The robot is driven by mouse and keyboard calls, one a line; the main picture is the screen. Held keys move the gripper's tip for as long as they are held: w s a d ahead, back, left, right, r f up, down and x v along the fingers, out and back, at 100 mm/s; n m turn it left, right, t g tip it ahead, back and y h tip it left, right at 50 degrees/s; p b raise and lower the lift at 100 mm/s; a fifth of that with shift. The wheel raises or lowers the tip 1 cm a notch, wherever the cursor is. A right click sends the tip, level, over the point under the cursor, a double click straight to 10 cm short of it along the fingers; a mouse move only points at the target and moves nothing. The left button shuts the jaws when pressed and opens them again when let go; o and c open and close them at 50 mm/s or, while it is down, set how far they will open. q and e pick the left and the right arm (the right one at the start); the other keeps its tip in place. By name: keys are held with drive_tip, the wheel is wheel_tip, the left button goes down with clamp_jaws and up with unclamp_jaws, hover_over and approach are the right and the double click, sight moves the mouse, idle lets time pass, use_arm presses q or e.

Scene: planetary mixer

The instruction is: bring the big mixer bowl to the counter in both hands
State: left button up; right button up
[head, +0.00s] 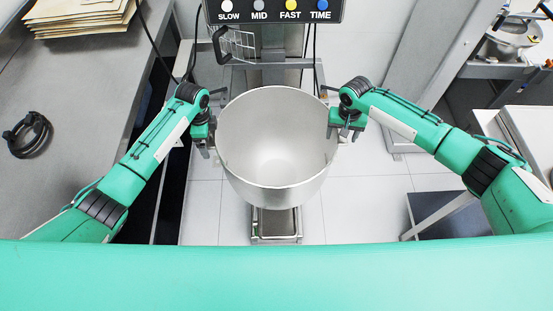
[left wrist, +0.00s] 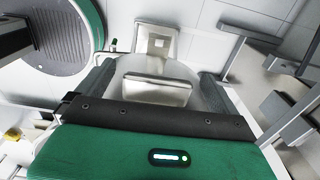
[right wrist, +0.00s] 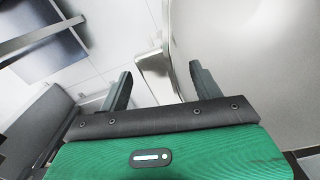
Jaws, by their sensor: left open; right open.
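The big steel mixer bowl (head: 272,140) is upright and looks empty inside in the head view, in front of the mixer column. My left gripper (head: 205,149) is open at the bowl's left side, near the rim. In the left wrist view a metal piece (left wrist: 156,91) shows between its fingers; I cannot tell whether it belongs to the bowl. My right gripper (head: 346,132) is open at the bowl's right rim. In the right wrist view the bowl's wall (right wrist: 245,60) fills the right side beside the open fingers (right wrist: 160,88). The steel counter (head: 70,115) runs along the left.
The mixer's control panel (head: 275,11) and wire guard (head: 236,45) are behind the bowl. Steel tables stand at the right. Tiled floor (head: 345,205) shows around the bowl.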

use_arm(q)
drive_tip(key=shift+s+f, duration=0.1)
drive_tip(key=shift+f, duration=0.95)
use_arm(e)
drive_tip(key=shift+f, duration=1.05)
use_arm(q)
drive_tip(key=c, duration=1.6)
use_arm(e)
clamp_jaws()
use_arm(q)
drive_tip(key=c, duration=0.5)
drive_tip(key=shift+w+r, duration=0.2)
drive_tip(key=shift+w, duration=0.05)
use_arm(e)
drive_tip(key=shift+w+r, duration=0.15)
drive_tip(key=shift+r, duration=0.05)
